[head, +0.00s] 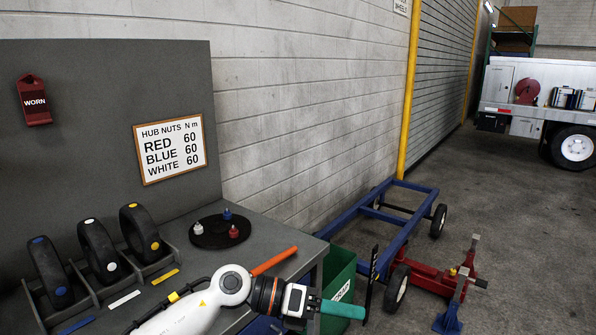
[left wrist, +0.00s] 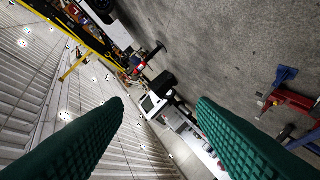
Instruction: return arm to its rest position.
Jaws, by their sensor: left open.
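My left arm comes in from the bottom left of the head view, over the front edge of the bench. Its gripper (head: 350,309) points right, with a green finger in sight, above the floor just off the bench. In the left wrist view the two green ribbed fingers (left wrist: 160,103) stand wide apart with nothing between them. Past them show the shutter wall, the floor and the distant truck (left wrist: 155,105). My right gripper is in neither view.
The grey bench (head: 190,262) holds several wheels in a rack (head: 100,290) and a black disc with coloured nuts (head: 219,232). An orange bar (head: 274,261) lies near my arm. A green bin (head: 338,270), blue cart frame (head: 345,222) and red tow bar (head: 430,278) stand beyond. Open floor lies right.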

